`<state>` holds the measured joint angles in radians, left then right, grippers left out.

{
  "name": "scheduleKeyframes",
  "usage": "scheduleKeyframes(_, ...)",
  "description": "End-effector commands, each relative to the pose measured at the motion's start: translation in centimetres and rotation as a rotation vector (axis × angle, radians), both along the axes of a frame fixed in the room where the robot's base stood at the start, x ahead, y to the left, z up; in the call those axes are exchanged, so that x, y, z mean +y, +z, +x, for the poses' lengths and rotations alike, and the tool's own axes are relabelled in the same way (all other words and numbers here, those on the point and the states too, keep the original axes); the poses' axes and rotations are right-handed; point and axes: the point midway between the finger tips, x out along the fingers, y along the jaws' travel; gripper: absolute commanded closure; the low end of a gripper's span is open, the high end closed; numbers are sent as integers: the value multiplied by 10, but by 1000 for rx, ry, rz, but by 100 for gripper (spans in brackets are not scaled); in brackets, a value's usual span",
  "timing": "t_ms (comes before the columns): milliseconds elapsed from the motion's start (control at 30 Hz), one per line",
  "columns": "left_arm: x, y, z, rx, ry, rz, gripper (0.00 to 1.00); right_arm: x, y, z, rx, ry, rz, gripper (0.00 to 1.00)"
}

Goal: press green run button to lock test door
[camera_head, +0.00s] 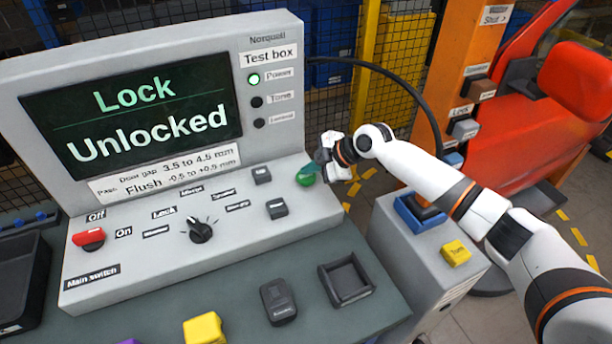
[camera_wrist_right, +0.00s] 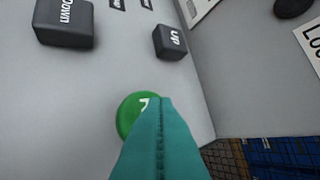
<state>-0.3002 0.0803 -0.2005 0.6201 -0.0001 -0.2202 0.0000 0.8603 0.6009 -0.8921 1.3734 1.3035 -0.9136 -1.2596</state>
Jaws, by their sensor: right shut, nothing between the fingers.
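The green run button (camera_head: 305,178) sits at the right end of the grey test box panel (camera_head: 140,275). My right gripper (camera_head: 312,167) is shut and empty, with its teal fingertips at the green button. In the right wrist view the shut fingertips (camera_wrist_right: 160,110) overlap the green button (camera_wrist_right: 137,108) and hide part of it. I cannot tell whether they touch it or the button is pressed in. The screen (camera_head: 140,115) reads "Lock" and "Unlocked". The selector knob (camera_head: 200,232) stands among printed labels. My left gripper is not in view.
The Up (camera_head: 262,175) and Down (camera_head: 277,208) keys are near the green button. A red main switch (camera_head: 89,238) is at the panel's left. A black tray (camera_head: 346,279) and a yellow block (camera_head: 205,329) lie on the bench.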

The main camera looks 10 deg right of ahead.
Motion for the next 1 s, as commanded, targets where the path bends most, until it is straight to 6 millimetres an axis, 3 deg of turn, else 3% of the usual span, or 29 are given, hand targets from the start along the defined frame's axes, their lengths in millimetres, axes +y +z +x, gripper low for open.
scheduleKeyframes(1000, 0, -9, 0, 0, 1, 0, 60, 0, -11, 0, 1, 0, -1, 100)
